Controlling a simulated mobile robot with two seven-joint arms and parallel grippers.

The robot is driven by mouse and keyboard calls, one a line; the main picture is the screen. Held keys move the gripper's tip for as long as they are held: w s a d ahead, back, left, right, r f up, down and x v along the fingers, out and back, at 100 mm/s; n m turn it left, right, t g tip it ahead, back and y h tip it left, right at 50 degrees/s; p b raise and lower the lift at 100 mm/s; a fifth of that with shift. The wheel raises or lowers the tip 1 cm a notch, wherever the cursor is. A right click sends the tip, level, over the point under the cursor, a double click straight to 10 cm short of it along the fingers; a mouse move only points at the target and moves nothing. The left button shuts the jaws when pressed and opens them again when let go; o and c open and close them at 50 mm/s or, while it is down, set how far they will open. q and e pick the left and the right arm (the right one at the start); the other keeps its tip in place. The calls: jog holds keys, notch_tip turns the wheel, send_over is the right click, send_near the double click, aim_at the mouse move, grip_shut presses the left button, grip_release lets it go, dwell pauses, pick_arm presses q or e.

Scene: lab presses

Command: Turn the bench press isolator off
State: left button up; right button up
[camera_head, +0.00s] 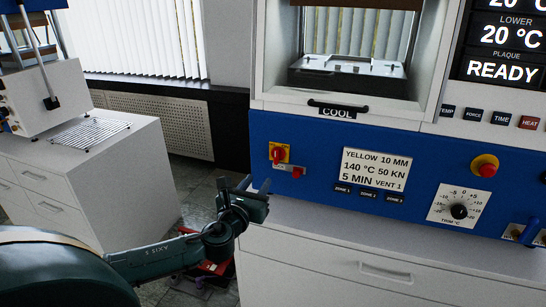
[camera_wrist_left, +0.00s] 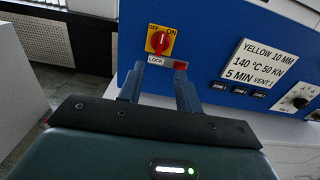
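The isolator is a red rotary knob (camera_head: 279,155) on a yellow plate, on the blue front panel of the press (camera_head: 225,128). In the left wrist view the isolator (camera_wrist_left: 158,41) has OFF marked at upper left and ON at upper right; the knob's exact angle is hard to tell. Below it is a white LOCK strip with a red tab (camera_wrist_left: 180,66) at its right end. My left gripper (camera_head: 257,186) is in front of the panel, just below and left of the strip, apart from the knob. Its fingers (camera_wrist_left: 159,82) are spread and empty. My right gripper is out of view.
Right of the isolator are a recipe label (camera_head: 376,170), zone buttons, a red button on yellow (camera_head: 485,165) and a trim dial (camera_head: 459,211). A white drawer cabinet (camera_head: 370,270) lies below. A smaller machine (camera_head: 45,95) stands on a counter at left. Floor shows between.

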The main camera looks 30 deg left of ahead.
aim_at(275, 157)
pick_arm(q)
jog(key=x, duration=1.2)
jog(key=shift+w, duration=0.45)
grip_shut()
